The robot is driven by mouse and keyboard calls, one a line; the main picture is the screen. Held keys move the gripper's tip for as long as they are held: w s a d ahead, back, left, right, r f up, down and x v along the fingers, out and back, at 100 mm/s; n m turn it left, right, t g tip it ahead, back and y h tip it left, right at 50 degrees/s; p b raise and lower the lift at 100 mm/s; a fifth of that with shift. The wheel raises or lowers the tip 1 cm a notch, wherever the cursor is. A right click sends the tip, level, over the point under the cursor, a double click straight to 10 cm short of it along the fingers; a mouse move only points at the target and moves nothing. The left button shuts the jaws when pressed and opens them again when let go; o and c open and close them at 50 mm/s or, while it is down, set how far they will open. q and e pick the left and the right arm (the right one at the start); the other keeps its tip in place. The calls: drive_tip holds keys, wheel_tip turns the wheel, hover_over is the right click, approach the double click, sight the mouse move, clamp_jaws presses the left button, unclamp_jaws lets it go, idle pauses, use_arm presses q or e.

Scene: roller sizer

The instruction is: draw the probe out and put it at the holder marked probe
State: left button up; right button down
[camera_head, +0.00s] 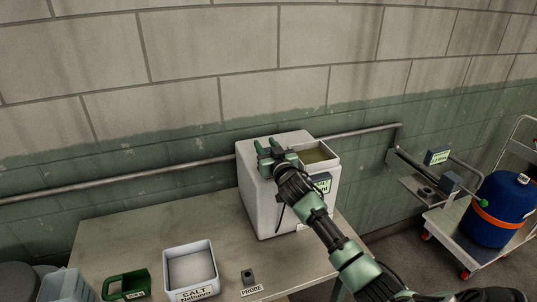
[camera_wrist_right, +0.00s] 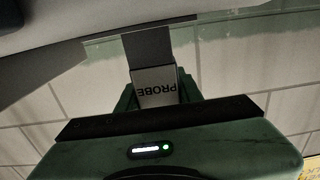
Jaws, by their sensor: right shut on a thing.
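My right gripper (camera_head: 270,154) is over the top of the white box-shaped unit (camera_head: 262,205) on the table. In the right wrist view its green fingers (camera_wrist_right: 158,97) are shut on the probe (camera_wrist_right: 156,86), a block with a white label reading PROBE and a dark grey part beyond it. The head view mostly hides the probe behind the gripper, and I cannot tell how much of it is inside the unit. The holder (camera_head: 248,276), a small dark block with a hole, stands at the table's front beside a PROBE label (camera_head: 251,290). My left gripper is not in view.
A white salt tray (camera_head: 190,289), a green container (camera_head: 127,284) and a pale bin (camera_head: 66,286) stand along the table's front left. An open-topped compartment (camera_head: 333,160) is right of the gripper. A blue drum (camera_head: 497,210) sits on a cart at right. The table's back left is clear.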

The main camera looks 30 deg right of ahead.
use_arm(q)
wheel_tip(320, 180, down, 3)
drive_tip(key=b, duration=0.3)
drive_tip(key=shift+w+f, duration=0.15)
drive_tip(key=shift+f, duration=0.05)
use_arm(e)
wheel_tip(320, 180, up, 20)
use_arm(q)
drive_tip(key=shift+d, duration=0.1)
